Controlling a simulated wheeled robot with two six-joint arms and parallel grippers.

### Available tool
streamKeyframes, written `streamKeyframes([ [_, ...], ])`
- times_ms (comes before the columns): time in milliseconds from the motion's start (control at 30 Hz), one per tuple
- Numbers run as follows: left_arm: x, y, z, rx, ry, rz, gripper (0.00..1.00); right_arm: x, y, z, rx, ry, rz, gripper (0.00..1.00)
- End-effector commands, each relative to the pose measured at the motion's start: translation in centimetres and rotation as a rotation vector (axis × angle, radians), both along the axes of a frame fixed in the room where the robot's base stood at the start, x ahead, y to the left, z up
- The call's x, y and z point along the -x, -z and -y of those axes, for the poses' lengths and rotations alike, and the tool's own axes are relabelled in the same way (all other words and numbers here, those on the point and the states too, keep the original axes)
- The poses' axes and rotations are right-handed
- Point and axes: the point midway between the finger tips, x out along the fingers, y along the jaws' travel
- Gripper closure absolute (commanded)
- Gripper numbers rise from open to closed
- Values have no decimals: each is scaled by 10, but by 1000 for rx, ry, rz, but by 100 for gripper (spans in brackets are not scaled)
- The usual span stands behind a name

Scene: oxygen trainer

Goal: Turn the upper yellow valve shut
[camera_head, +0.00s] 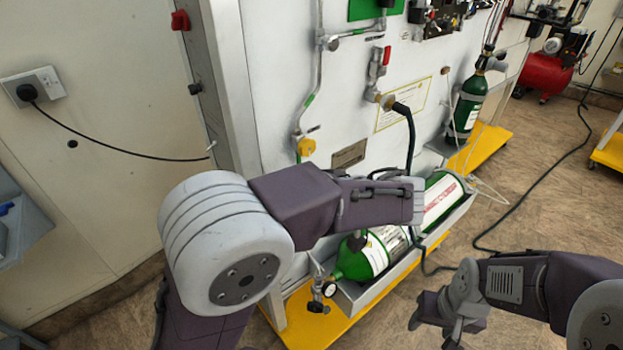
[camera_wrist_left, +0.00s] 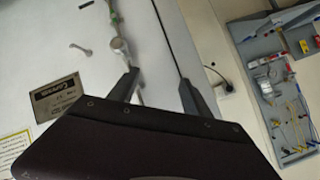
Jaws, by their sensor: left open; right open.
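A yellow valve knob (camera_head: 306,146) sits on the pipe at the left side of the white panel in the head view. Which yellow valve is the upper one I cannot tell, as no second one shows clearly. My left arm reaches across in front of the panel, to the right of and below the knob, and its fingertips are not clear there. In the left wrist view my left gripper (camera_wrist_left: 158,78) is open and empty, with a pale round fitting (camera_wrist_left: 120,45) beyond its left finger. My right gripper (camera_head: 432,330) is open and empty, low at the right.
A red-handled valve (camera_head: 387,56) and a black hose (camera_head: 410,135) are on the panel. Green cylinders (camera_head: 375,253) lie in a tray below, above a yellow base (camera_head: 335,325). A wall socket (camera_head: 33,88) is at the left.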

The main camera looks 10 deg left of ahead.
Motion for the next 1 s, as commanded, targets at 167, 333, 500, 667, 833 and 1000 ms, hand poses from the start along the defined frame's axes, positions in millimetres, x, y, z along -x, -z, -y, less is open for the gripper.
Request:
streamKeyframes([
  [167,-1,-44,70,6,-71,708,43,0,81,0,0,0,-1,43],
  [333,16,-79,90,68,-107,988,43,0,88,0,0,0,0,43],
  [500,13,-85,85,69,-112,999,43,0,83,0,0,0,0,43],
  [667,-5,-87,61,64,-114,996,43,0,78,0,0,0,0,43],
  [833,-26,-87,34,64,-113,994,43,0,69,0,0,0,0,43],
  [1000,-38,-85,20,66,-111,993,43,0,63,0,0,0,0,43],
])
